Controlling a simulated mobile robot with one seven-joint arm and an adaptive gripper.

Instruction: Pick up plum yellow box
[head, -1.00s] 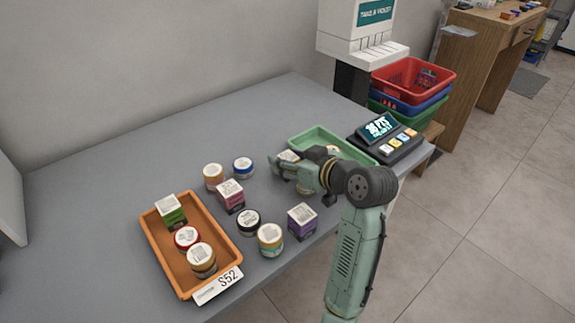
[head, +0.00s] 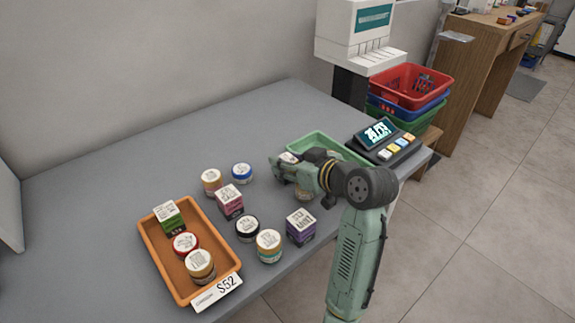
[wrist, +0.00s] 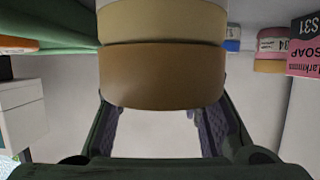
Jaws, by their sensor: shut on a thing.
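My gripper (head: 280,168) is at the near left edge of the green tray (head: 304,142), low over the counter. In the wrist view its fingers (wrist: 160,130) stand on both sides of a round cream-and-brown jar (wrist: 162,75), held between them. In the head view the hand hides most of the held item. A plum-purple box (head: 300,226) with a white labelled top stands on the counter at the near right, apart from my gripper. I cannot make out yellow on it.
An orange tray (head: 155,247) holds a green box and two jars. A pink box (head: 229,201) and several jars stand between it and my arm. A card terminal (head: 381,141) and stacked baskets (head: 411,84) are on the right. The back left counter is clear.

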